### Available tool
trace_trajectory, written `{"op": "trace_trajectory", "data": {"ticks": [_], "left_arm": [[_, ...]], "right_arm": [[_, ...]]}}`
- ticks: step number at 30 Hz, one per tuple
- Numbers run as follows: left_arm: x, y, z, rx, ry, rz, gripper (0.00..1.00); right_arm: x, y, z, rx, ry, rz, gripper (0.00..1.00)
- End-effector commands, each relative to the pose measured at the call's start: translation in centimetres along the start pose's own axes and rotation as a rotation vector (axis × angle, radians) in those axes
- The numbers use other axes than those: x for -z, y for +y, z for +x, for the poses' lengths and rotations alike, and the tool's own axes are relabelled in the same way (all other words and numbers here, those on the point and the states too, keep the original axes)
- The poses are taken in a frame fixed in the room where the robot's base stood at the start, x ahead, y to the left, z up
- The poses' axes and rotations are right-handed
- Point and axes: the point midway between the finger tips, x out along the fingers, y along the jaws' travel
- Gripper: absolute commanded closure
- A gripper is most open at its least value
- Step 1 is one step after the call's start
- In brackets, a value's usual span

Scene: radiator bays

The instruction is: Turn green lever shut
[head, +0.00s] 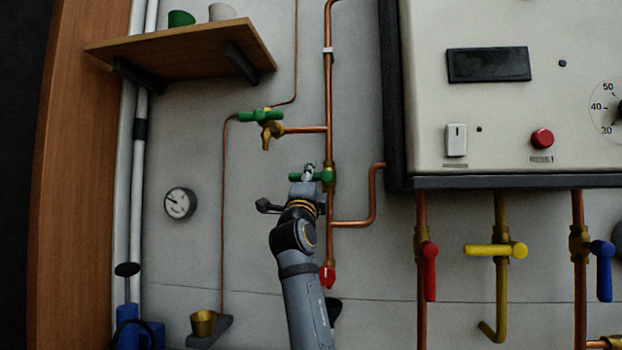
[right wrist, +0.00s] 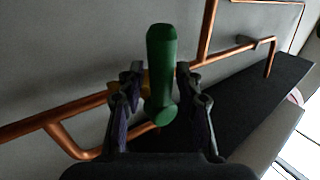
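A green lever (head: 325,176) sits on a brass valve on the upright copper pipe, pointing left across the pipe. In the right wrist view the same green lever (right wrist: 161,65) stands between the two fingers of my right gripper (right wrist: 160,78). The fingers are spread, one on each side, with narrow gaps to the lever. In the head view my right gripper (head: 310,172) is at the lever and hides part of it. A second green lever (head: 262,116) is on a brass tap higher up and to the left. My left gripper is not in view.
A white boiler panel (head: 480,100) overhangs at the right, with red (head: 430,270), yellow (head: 488,250) and blue (head: 603,268) levers below. A wooden shelf (head: 180,52) and a round gauge (head: 180,203) are at the left. A red-capped fitting (head: 328,277) is lower on the pipe.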

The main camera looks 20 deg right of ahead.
Motion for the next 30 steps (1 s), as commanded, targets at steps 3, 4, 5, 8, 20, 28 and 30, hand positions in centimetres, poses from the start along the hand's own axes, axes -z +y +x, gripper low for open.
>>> {"op": "trace_trajectory", "data": {"ticks": [3, 4, 5, 8, 20, 28, 30], "left_arm": [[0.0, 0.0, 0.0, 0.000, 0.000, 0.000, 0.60], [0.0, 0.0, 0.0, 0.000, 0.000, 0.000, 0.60], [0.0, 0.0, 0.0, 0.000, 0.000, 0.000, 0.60], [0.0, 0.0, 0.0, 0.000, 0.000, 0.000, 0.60], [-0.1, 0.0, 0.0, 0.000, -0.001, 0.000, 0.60], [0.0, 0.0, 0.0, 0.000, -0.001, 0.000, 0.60], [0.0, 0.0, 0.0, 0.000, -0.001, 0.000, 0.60]], "right_arm": [[0.0, -0.1, 0.0, 0.002, 0.001, -0.001, 0.56], [0.0, -0.1, 0.0, 0.002, 0.001, -0.001, 0.56], [0.1, -0.1, 0.0, 0.002, 0.001, -0.001, 0.56], [0.1, -0.2, 0.0, 0.003, 0.001, -0.001, 0.56], [-0.1, 0.0, -6.7, 0.000, -0.002, 0.003, 0.56], [-0.1, 0.0, -11.3, 0.001, -0.002, 0.003, 0.56], [0.0, -0.1, -11.8, 0.001, 0.000, 0.000, 0.56]]}}
